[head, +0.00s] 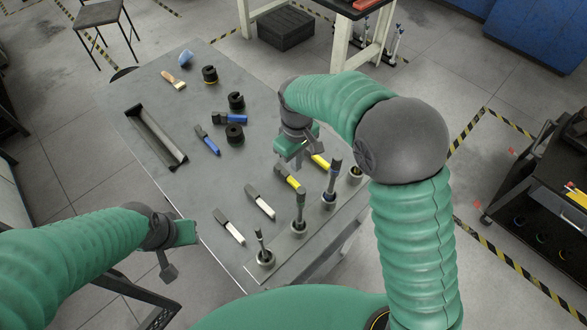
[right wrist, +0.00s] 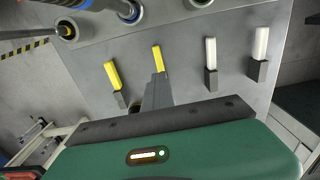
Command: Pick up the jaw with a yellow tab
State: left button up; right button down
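Two jaws with yellow tabs lie on the grey table. The nearer one (head: 290,179) and the farther one (head: 320,161) are below and beside my right gripper (head: 303,155), which hangs over the table's right part. In the right wrist view, one yellow-tabbed jaw (right wrist: 156,58) lies straight ahead of the gripper, its dark end overlapping the finger area. The other yellow-tabbed jaw (right wrist: 112,76) is to its left. The fingers are mostly hidden, so I cannot tell whether they are open or touching it. My left gripper (head: 172,252) is off the table's left edge, away from the jaws.
Two white-tabbed jaws (head: 230,226) (head: 260,201) lie nearer. Two blue-tabbed jaws (head: 208,141) (head: 231,119) lie farther left. Upright tools stand in round holders (head: 299,226) along the right edge. A dark tray (head: 155,138), brush (head: 173,81) and black round parts (head: 236,101) lie farther back.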

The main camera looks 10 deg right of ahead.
jog(key=c, duration=2.2)
grip_release()
jog(key=shift+w+d+f, duration=0.1)
jog(key=shift+w+d, duration=0.1)
jog(key=shift+d, duration=0.05)
jog(key=c, duration=1.9)
grip_release()
jog(key=shift+w+f, duration=0.1)
jog(key=shift+w, duration=0.05)
jog(key=o, duration=0.5)
jog(key=shift+c, duration=0.2)
jog(key=o, duration=0.7)
jog(key=shift+a, duration=0.3)
jog(key=shift+o, duration=1.4)
jog(key=shift+d, duration=0.15)
jog(key=shift+d, duration=0.1)
